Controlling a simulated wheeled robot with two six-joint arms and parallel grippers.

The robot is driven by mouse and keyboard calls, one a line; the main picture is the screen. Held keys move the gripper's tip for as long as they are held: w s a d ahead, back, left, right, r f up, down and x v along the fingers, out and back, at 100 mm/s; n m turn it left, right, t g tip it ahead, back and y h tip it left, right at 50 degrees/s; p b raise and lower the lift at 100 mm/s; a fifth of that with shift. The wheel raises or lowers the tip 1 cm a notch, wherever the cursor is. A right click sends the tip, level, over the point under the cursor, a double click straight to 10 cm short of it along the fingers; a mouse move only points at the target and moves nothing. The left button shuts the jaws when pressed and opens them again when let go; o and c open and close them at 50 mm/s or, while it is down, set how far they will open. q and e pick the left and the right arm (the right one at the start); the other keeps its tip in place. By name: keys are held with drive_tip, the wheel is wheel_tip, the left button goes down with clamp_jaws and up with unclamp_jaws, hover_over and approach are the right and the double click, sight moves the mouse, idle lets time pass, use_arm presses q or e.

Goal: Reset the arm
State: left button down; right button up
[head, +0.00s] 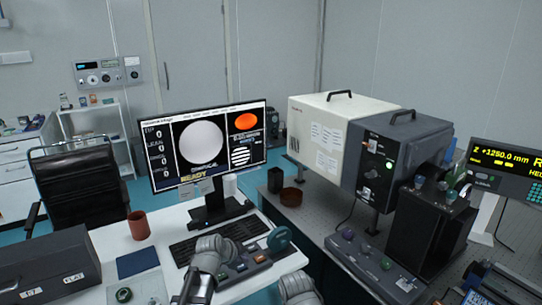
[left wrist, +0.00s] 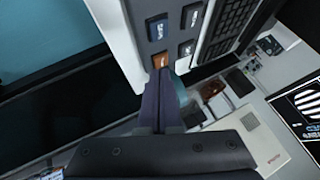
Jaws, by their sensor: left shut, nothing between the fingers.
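My left gripper (left wrist: 160,88) shows in the left wrist view with its two dark fingers together and nothing between them. Its tips are by the orange button on the end of a grey button panel (left wrist: 150,45); I cannot tell whether they touch it. In the head view, my grey left arm (head: 208,258) stands over the white desk at the near side of the button panel (head: 245,267). Its fingertips are hard to make out there. Another grey part of my body shows at the bottom edge. My right gripper is not in view.
A keyboard (head: 228,238) and a monitor (head: 208,145) reading READY stand behind the panel. A brown cup (head: 139,225), a blue notebook (head: 138,261) and a dark case (head: 50,268) are to the left. A large instrument (head: 345,140) stands on the optical table at right.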

use_arm(q)
drive_tip(key=s+d+n+g+y+p, duration=0.2)
drive_tip(key=s+n+g, duration=0.2)
drive_tip(key=s, duration=0.8)
drive_tip(key=s+d+n+g+y+p, duration=0.2)
drive_tip(key=s+d+n+g, duration=0.1)
drive_tip(key=s, duration=0.9)
drive_tip(key=shift+s+d+r+n+g+y+p, duration=0.2)
drive_tip(key=shift+s+n+g+y+p, duration=0.15)
drive_tip(key=shift+n, duration=0.35)
